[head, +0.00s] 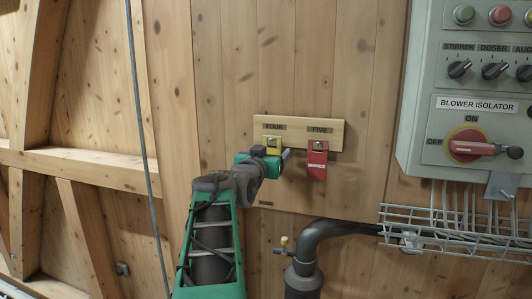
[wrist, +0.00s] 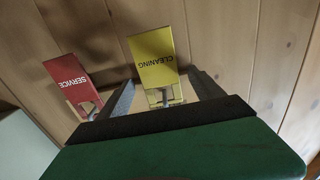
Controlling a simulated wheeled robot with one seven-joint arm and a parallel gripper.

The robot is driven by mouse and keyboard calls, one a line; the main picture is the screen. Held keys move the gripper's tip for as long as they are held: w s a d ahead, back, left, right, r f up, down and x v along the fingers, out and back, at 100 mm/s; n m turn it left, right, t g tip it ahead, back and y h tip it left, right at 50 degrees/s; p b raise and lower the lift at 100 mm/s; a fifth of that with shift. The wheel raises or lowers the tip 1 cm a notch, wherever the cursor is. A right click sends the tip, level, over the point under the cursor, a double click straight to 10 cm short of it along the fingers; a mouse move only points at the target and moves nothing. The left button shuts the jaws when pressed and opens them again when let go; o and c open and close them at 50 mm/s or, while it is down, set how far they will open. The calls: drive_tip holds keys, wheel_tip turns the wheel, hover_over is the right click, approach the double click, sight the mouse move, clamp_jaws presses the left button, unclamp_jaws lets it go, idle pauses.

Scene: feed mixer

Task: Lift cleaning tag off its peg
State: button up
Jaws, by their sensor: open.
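The yellow cleaning tag (head: 273,143) hangs on its peg under the label FOUR on a small wooden board (head: 336,135). In the wrist view the tag (wrist: 155,58) appears upside down with the word CLEANING, its peg end between my two fingers. My gripper (wrist: 165,90) is open, with one finger on each side of the tag's peg end. I cannot tell whether either finger touches it. In the head view my gripper (head: 286,157) is at the tag and hides its lower part.
A red tag (head: 317,160) hangs close by on the right under FIVE; the wrist view shows it reads SERVICE (wrist: 73,82). Further right are a grey control box (head: 420,110) and a wire cable tray (head: 450,222). A dark pipe (head: 320,232) runs below. Bare planks lie above the board.

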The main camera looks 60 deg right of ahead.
drive_tip(key=shift+d, duration=0.2)
drive_tip(key=shift+a, duration=0.1)
drive_tip(key=c, duration=1.4)
drive_tip(key=shift+r, duration=0.15)
drive_tip(key=shift+r, duration=0.55)
